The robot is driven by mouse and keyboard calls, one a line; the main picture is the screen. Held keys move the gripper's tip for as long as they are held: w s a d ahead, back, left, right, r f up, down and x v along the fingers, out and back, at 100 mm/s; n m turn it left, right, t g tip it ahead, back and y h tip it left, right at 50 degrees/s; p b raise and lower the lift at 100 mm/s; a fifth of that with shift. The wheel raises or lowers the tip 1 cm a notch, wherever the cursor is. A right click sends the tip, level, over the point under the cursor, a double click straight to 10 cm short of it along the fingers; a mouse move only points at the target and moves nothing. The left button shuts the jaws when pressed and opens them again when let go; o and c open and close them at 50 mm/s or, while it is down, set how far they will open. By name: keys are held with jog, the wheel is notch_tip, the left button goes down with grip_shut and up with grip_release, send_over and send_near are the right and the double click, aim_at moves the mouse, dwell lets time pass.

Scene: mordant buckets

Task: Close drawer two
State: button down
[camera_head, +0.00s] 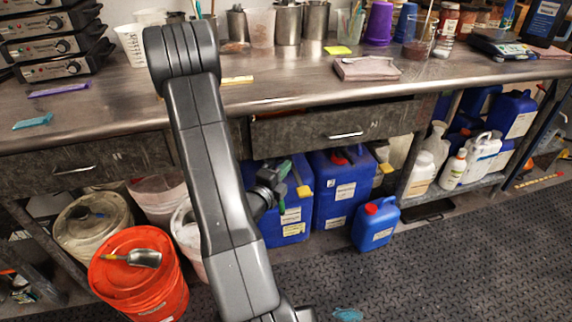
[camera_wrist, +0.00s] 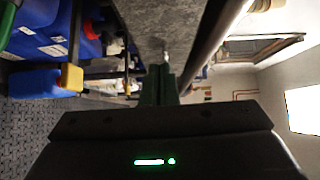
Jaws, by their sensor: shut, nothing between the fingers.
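Two dark grey drawers sit under the steel workbench (camera_head: 300,94). The right drawer (camera_head: 290,133) has a bright bar handle (camera_head: 345,135); its front seems to stand slightly out from the bench, though how far I cannot tell. The left drawer (camera_head: 110,163) has a similar handle (camera_head: 73,170). No number shows on either. My gripper (camera_head: 284,170), with green fingers, is below the left part of the right drawer, in front of the blue containers. In the wrist view my gripper (camera_wrist: 160,84) is shut and empty, pointing along a grey drawer front (camera_wrist: 180,30), turned sideways. Contact cannot be told.
Blue jerrycans (camera_head: 335,205) stand under the bench, with a smaller blue can (camera_head: 375,224) on the floor in front. An orange bucket (camera_head: 140,285) with a scoop is at the left. Bottles (camera_head: 480,160) fill the right shelf. The patterned floor (camera_head: 450,260) is mostly clear.

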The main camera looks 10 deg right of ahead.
aim_at(286, 139)
jog(key=x, duration=0.3)
jog(key=a+x, duration=0.1)
jog(key=x, duration=0.3)
jog(key=w+p+x, duration=0.1)
jog(key=x, duration=0.2)
jog(key=shift+w+a, duration=0.1)
jog(key=shift+w, duration=0.75)
jog(key=shift+w, duration=0.1)
jog(key=w, duration=0.2)
jog(key=w+b, duration=0.1)
jog(key=shift+w+a+f+b, duration=0.15)
jog(key=shift+w+a+b, duration=0.05)
jog(key=shift+w+b, duration=0.15)
jog(key=shift+w, duration=0.35)
jog(key=shift+w+a+r, duration=0.1)
jog(key=shift+r, duration=0.25)
